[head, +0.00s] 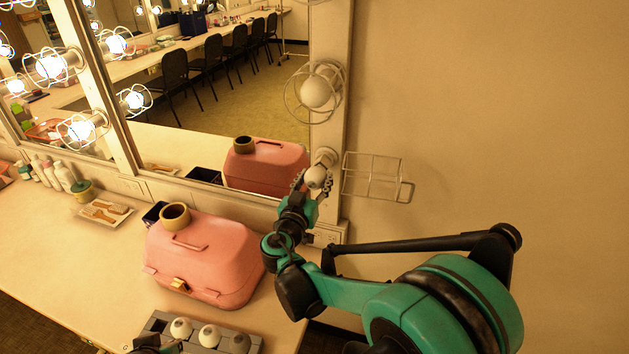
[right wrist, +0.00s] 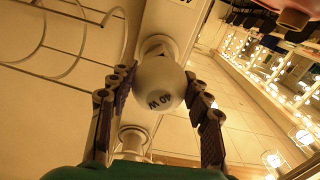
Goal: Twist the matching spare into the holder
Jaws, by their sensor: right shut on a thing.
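My right gripper (head: 314,186) is shut on a white round bulb (head: 316,177) just below and in front of the holder (head: 328,156) on the mirror's right post. In the right wrist view the bulb (right wrist: 159,84) sits between both fingers, with "40 W" printed on it upside down. Its far end is at the pale holder (right wrist: 158,46); I cannot tell how deep it sits. The holder's wire cage (head: 372,176) hangs swung open to the right. Spare bulbs (head: 210,336) stand in a grey rack (head: 158,325) at the bottom. A dark part beside it may be my left gripper (head: 153,343).
A pink case (head: 205,262) with a tape roll (head: 174,216) on top stands on the counter left of my right arm. A caged unlit bulb (head: 317,92) is above the holder. Mirror glass (head: 215,110) lies left. The wall right is bare.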

